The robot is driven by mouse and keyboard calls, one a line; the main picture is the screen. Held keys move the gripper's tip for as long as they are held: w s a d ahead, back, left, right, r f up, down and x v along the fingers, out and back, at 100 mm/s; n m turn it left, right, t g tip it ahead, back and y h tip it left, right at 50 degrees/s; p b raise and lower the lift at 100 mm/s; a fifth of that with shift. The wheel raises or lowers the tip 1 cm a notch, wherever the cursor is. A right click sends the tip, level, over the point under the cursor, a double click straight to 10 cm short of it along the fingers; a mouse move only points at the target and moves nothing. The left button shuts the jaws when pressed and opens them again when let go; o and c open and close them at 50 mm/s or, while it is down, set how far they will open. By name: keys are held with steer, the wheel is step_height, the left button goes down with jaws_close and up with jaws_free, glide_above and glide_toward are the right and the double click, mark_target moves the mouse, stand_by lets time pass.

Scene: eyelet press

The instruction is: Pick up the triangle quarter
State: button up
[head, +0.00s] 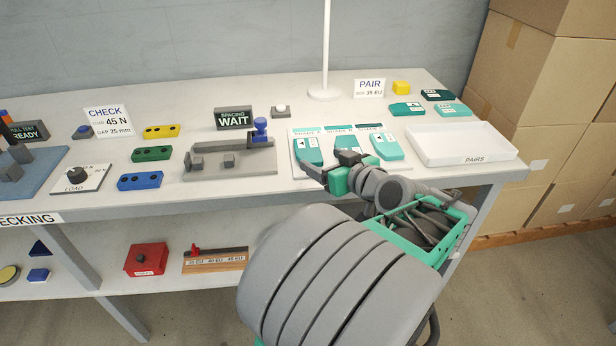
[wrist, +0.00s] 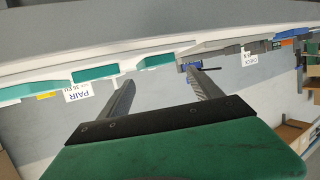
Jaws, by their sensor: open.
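Several teal quarters with small white labels are in the head view. A left quarter (head: 308,150) and a right quarter (head: 386,146) lie on the white shade board (head: 300,168), with a middle one partly hidden behind my gripper. Beyond the board lie a teal quarter (head: 407,109), a dark green one (head: 437,95) and a lighter teal one (head: 453,110). The marks are too small to tell which bears a triangle. My gripper (head: 328,163) is open and empty at the board's front edge. In the wrist view my gripper (wrist: 160,75) has nothing between its fingers.
A white PAIRS tray (head: 462,158) stands right of the board. A grey fixture with a blue knob (head: 260,128) stands left. A white pole (head: 326,50) rises behind. The PAIR sign (head: 369,88) and a yellow block (head: 401,87) are at the back.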

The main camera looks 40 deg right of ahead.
mark_target(308, 150)
steer(key=shift+d, duration=0.35)
steer(key=x, duration=0.7)
steer(key=shift+w+d+f, duration=0.1)
steer(key=shift+w, duration=0.05)
steer(key=c, duration=1.1)
